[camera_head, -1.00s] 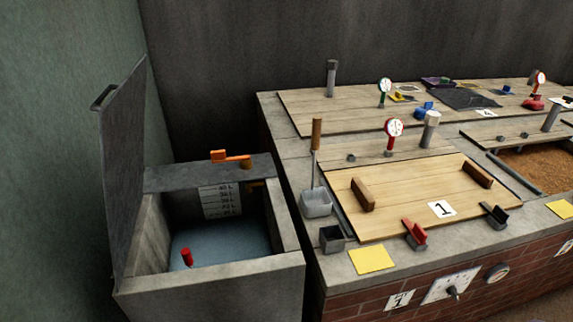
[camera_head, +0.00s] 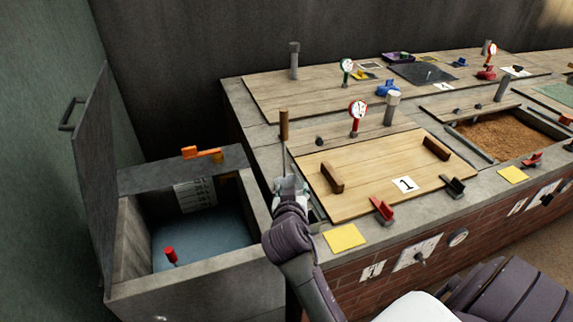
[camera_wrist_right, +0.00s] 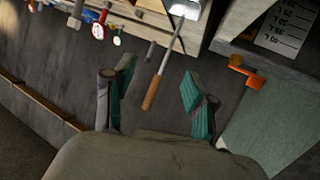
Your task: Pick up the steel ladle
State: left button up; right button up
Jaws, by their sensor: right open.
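The steel ladle (camera_head: 284,127) stands upright at the left edge of the stove top, with a brown wooden handle on top and a thin metal shaft. Its scoop is hidden behind my right gripper (camera_head: 290,186) in the head view. In the right wrist view the ladle's handle (camera_wrist_right: 152,93) points toward the camera, in line with the gap between the fingers of my right gripper (camera_wrist_right: 157,97). That gripper is open and empty; how far the handle is from the fingertips is hard to tell. My left gripper is not in view.
An open water tank (camera_head: 190,275) with a raised lid (camera_head: 92,180) stands left of the stove. An orange lever (camera_head: 202,153) is at its back.

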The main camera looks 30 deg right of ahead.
aim_at(283, 116)
jog(key=w+r+m+t+h, duration=0.2)
jog(key=w+r+t+h, duration=0.1)
jog(key=w+r, duration=0.6)
jog(key=w+d, duration=0.2)
jog(key=w+d+r+p, duration=0.1)
jog(key=w+d, duration=0.1)
jog(key=d, duration=0.1)
jog(key=shift+w+d+r, duration=0.1)
jog(key=shift+w+d, duration=0.1)
jog(key=shift+d, duration=0.15)
jog(key=shift+p+x, duration=0.4)
jog(key=shift+x, duration=2.75)
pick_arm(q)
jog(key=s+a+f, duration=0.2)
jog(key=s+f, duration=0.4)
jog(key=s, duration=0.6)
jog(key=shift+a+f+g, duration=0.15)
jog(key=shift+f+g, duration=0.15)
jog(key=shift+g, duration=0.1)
pick_arm(e)
jog(key=shift+s, duration=0.1)
jog(key=shift+c, duration=0.2)
grip_shut()
